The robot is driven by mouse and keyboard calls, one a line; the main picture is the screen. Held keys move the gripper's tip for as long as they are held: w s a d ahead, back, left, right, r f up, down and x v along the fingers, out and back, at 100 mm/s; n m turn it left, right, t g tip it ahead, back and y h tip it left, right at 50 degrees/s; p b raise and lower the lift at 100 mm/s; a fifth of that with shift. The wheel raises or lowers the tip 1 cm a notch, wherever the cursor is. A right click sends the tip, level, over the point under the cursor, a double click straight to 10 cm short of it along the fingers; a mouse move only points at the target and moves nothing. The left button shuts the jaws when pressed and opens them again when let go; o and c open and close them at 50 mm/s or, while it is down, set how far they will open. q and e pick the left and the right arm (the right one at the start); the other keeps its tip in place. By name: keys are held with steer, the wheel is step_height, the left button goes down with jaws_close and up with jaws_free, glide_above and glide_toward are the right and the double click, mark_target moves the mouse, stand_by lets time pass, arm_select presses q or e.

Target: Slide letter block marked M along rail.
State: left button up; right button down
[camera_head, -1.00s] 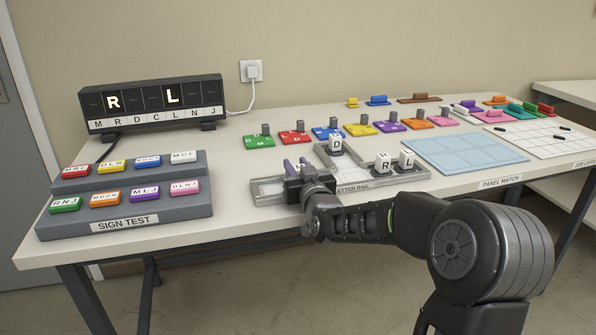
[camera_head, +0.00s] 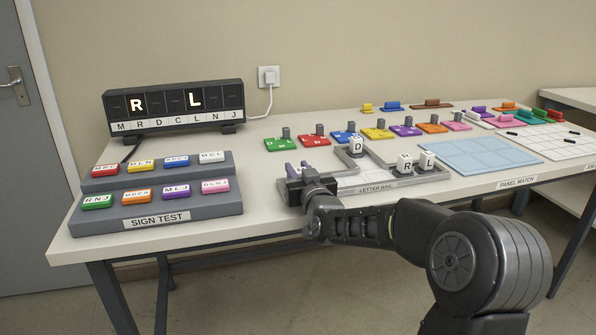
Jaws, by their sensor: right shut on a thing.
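The grey letter rail (camera_head: 378,188) lies on the table near its front edge, with a branch running back from it. My right gripper (camera_head: 298,171) is at the rail's left end, shut on a small block between its fingers. The gripper hides most of this block, so its letter is not clear; it appears to be the block marked M. My left gripper is not in view.
A grey sign test stand (camera_head: 158,207) with coloured tiles is left of the rail. A black display (camera_head: 174,105) behind it lights R and L. Coloured handled plates (camera_head: 314,141) line up behind the rail. A light-blue panel (camera_head: 474,156) lies to the right.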

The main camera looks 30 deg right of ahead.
steer(key=c, duration=1)
jaws_free()
steer(key=shift+c, duration=0.2)
steer(key=shift+v, duration=3.95)
